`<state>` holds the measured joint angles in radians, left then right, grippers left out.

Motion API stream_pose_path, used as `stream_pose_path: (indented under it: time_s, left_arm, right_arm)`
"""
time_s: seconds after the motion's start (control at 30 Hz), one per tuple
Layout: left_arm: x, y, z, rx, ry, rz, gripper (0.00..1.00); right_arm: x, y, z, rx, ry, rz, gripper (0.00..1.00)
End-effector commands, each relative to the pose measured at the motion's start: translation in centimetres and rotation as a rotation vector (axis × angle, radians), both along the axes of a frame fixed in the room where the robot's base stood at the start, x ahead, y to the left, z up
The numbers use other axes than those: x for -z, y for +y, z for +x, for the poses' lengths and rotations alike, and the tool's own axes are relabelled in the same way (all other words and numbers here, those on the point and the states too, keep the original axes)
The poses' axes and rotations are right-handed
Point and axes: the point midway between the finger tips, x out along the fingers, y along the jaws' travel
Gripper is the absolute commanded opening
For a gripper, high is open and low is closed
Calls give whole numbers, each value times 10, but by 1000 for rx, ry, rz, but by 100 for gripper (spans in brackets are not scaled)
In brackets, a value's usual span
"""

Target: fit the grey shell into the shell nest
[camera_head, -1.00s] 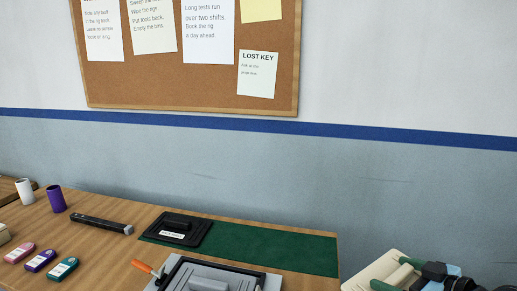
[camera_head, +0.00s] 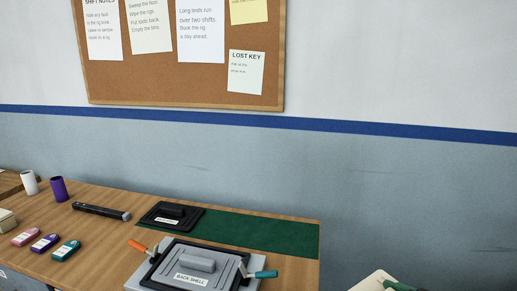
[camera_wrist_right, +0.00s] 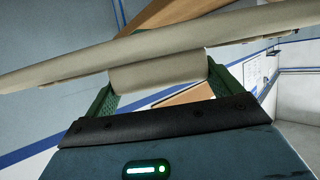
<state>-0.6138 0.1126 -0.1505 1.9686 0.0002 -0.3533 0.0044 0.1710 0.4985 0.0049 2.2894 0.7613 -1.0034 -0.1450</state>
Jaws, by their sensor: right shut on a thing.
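A grey panel (camera_head: 170,268) with a raised block sits in a dark frame on a light grey base (camera_head: 135,284), labelled "BACK SHELL". I take this fixture for the shell nest. An orange-handled clamp (camera_head: 138,245) is at its left and a teal-handled clamp (camera_head: 263,274) at its right. My right gripper (camera_wrist_right: 158,85) is shut on the block of a pale beige-grey panel (camera_wrist_right: 60,72). In the head view only a corner of that panel (camera_head: 372,283) and a green finger show at the bottom edge, right of the table and apart from the fixture. My left gripper is not in view.
A black plate (camera_head: 170,214) with a handle and small label lies on a green mat (camera_head: 265,235) behind the fixture. Left are a black bar (camera_head: 100,211), white and purple cylinders (camera_head: 58,189), and pink, purple and teal small devices (camera_head: 66,251). The mat's right part is clear.

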Motion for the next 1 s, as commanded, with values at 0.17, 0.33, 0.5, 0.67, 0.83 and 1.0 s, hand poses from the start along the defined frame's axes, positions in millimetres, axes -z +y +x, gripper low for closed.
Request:
stream_pose_path:
  time_s: [0.17,0.33,0.5,0.67,0.83,1.0]
  left_arm:
    - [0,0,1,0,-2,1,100]
    - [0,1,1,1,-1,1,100]
    - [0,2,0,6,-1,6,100]
    - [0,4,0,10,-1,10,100]
    - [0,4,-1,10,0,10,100]
    - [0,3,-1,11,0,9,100]
  right_arm:
    - [-1,21,-22,18,-11,11,58]
    - [-2,26,-27,26,-14,16,58]
    - [-1,26,-24,47,-17,16,58]
    - [1,27,-12,152,-25,16,58]
    - [2,27,3,316,-27,14,58]
    - [0,27,11,450,-21,16,58]
